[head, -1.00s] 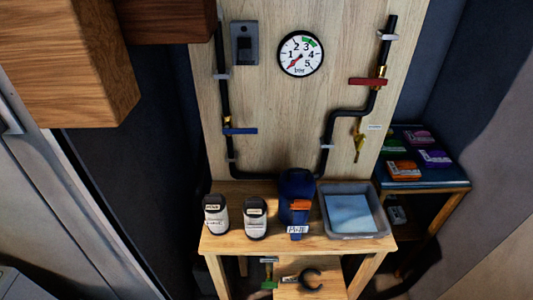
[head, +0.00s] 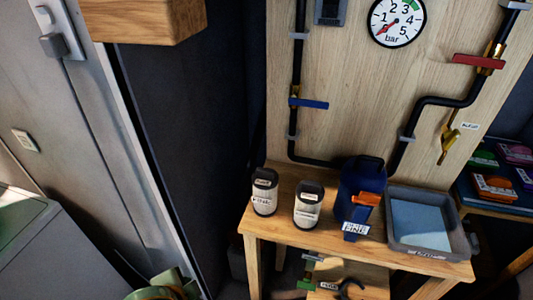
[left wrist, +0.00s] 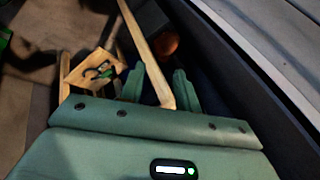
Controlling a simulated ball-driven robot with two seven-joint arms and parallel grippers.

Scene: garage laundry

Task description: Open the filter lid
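A dark blue housing (head: 360,190) with a dark cap on top (head: 364,164) stands on the wooden bench, below the black pipes. It looks like the filter, and its lid appears closed. An orange latch (head: 367,199) is on its front, above a white label too small to read surely. My left gripper, with two green fingers spread apart (left wrist: 159,82), is open and empty low down, left of the bench. A green part of my left arm (head: 165,287) shows at the bottom of the head view. My right gripper is not in view.
Two white bottles (head: 264,191) (head: 308,205) stand left of the housing. Blue (head: 308,103) and red (head: 478,62) valve handles and a gauge (head: 397,22) are behind.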

